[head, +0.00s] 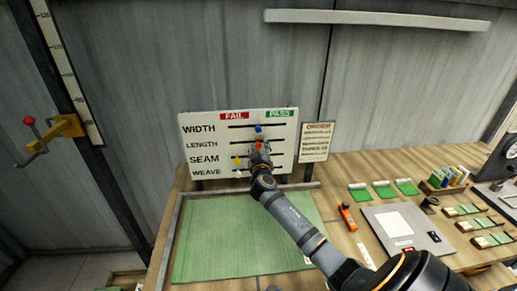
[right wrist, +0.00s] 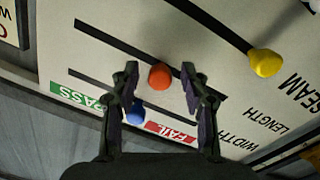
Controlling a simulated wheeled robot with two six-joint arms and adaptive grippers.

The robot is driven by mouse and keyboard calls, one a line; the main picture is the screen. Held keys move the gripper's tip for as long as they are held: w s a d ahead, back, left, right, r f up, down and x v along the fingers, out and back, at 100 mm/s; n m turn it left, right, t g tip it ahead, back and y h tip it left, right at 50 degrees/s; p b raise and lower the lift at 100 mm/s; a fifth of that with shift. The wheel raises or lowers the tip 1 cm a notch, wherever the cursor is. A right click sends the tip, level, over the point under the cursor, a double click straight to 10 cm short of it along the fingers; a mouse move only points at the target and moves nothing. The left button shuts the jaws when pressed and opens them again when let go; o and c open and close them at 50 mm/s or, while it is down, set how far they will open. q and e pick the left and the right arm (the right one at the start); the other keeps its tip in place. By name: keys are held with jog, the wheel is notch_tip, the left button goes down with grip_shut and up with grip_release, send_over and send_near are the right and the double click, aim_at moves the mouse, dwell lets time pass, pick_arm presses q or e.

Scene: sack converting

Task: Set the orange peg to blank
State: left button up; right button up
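The white board (head: 190,150) has slots labelled WIDTH, LENGTH, SEAM and WEAVE, with a red FAIL label left and a green PASS label right. The orange peg (head: 257,146) sits in the LENGTH slot, near its middle. In the right wrist view, upside down, the orange peg (right wrist: 160,76) lies between the two spread fingers of my right gripper (right wrist: 160,82), with a gap on each side. In the head view my right gripper (head: 258,153) is at the board, partly covering the LENGTH and SEAM rows. My left gripper is not in view.
The blue peg (head: 258,128) is just above, in the WIDTH slot. The yellow peg (head: 237,160) and white peg (head: 238,174) are lower left. A green mat (head: 215,240) lies below the board. An orange tool (head: 347,217) and grey panel (head: 390,220) are at right.

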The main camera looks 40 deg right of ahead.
jog(key=shift+a, duration=0.1)
jog(key=shift+s+a, duration=0.25)
jog(key=shift+s, duration=0.1)
jog(key=v, duration=1.1)
jog(key=shift+s, duration=0.15)
